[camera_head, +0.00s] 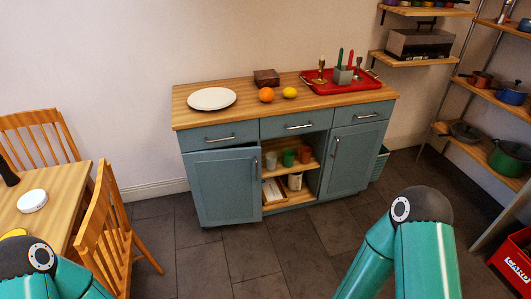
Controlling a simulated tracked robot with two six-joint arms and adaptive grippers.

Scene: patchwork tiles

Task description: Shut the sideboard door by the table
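The blue-grey sideboard with a wooden top (235,118) stands against the wall in the head view. Its left door (225,190), on the side by the wooden table (45,205), appears ajar, its handle edge standing out a little in front of the open middle shelves. The door's upright metal handle (254,168) is near its right edge. The right door (352,160) looks shut. Teal links of both my arms show at the bottom of the view, but neither gripper is in view.
A chair (112,235) stands between table and sideboard, left of the door. Dark floor (240,255) in front is clear. A plate (212,98), fruit and a red tray (322,86) are on top. A rack with pots (508,158) and red crate (515,258) are right.

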